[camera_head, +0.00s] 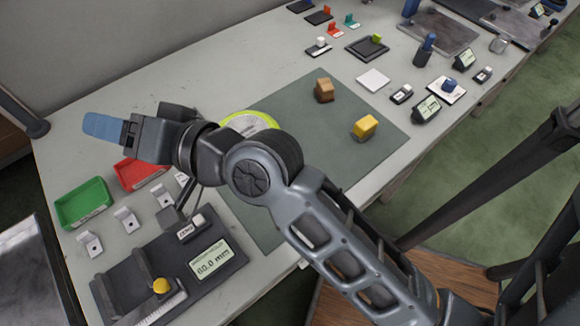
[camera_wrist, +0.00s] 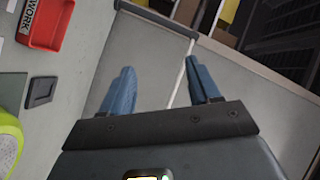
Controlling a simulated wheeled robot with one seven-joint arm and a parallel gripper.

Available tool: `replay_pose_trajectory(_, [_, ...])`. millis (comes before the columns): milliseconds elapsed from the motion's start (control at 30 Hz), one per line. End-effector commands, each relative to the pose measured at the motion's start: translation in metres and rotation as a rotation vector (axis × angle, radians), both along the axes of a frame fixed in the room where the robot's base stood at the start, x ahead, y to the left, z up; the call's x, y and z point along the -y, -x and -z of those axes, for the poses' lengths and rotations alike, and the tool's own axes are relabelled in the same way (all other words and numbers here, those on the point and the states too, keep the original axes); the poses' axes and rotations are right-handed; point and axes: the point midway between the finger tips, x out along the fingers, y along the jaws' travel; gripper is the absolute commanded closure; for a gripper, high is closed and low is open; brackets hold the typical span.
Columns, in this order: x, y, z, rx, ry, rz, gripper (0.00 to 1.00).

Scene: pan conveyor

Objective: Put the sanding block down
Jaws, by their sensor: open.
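My gripper (camera_head: 103,127) has blue fingers and is held out over the far left part of the bench. In the wrist view my gripper (camera_wrist: 162,85) is open, with nothing between its fingers. A brown block (camera_head: 324,90) sits on the dark green mat (camera_head: 300,100), well to the right of my gripper. A yellow block (camera_head: 364,127) sits on the same mat, nearer the front edge. I cannot tell for sure which of them is the sanding block. Both are apart from my gripper.
A lime-rimmed disc (camera_head: 258,118) lies partly behind my arm. A red tray (camera_head: 137,172) and a green tray (camera_head: 84,204) stand at the left, near a measuring device (camera_head: 212,258) with a display. Small gauges and plates fill the right. The mat's middle is clear.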

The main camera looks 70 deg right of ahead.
Motion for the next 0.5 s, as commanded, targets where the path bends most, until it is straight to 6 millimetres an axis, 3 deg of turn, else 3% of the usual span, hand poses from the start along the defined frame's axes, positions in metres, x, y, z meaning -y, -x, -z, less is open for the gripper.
replay_pose_trajectory(100, [-0.015, 0.048, 0.032, -0.057, 0.076, 0.035, 0.38])
replay_pose_trajectory(300, [-0.017, 0.138, 0.069, -0.147, 0.307, 0.053, 0.38])
replay_pose_trajectory(500, [-0.002, 0.227, 0.079, -0.197, 0.623, -0.019, 0.38])
